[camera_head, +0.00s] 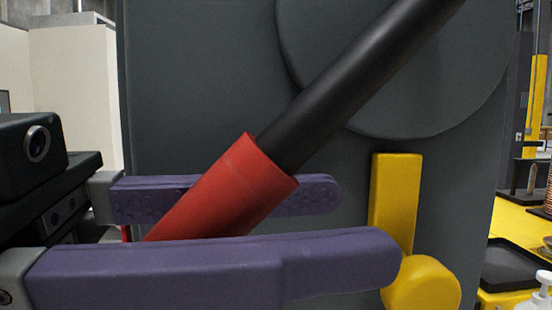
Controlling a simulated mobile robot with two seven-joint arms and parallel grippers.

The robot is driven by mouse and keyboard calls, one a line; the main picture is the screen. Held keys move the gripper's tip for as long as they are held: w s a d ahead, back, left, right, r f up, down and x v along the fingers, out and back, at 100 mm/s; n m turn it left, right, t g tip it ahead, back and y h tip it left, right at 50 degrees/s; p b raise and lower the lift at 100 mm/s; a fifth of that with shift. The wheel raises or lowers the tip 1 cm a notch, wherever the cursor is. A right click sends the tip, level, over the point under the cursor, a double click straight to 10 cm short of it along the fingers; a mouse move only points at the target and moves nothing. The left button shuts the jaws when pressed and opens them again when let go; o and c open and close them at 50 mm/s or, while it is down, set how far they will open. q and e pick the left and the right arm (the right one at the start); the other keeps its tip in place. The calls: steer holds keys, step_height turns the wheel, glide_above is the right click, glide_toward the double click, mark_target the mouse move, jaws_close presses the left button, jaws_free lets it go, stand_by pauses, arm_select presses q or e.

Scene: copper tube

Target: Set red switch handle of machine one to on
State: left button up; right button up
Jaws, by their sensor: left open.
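The red switch handle (227,190) is a red grip at the lower end of a black rod (365,80). The rod slants from the upper right down to the lower left, in front of a dark grey machine panel (200,80) with a large round disc (450,75). My left gripper (350,225) comes in from the left with two purple fingers. It is open, with one finger behind the red grip and one in front of its lower part. The front finger hides the grip's lower end. I cannot tell whether either finger touches it. My right gripper is not in view.
A yellow upright bar (396,190) and a yellow round knob (422,285) stand just right of my fingertips. At the far right are a black tray (515,265), a white pump bottle (540,292) and a yellow surface.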

arm_select(q)
steer(key=shift+c, duration=0.3)
jaws_close()
stand_by(1.1)
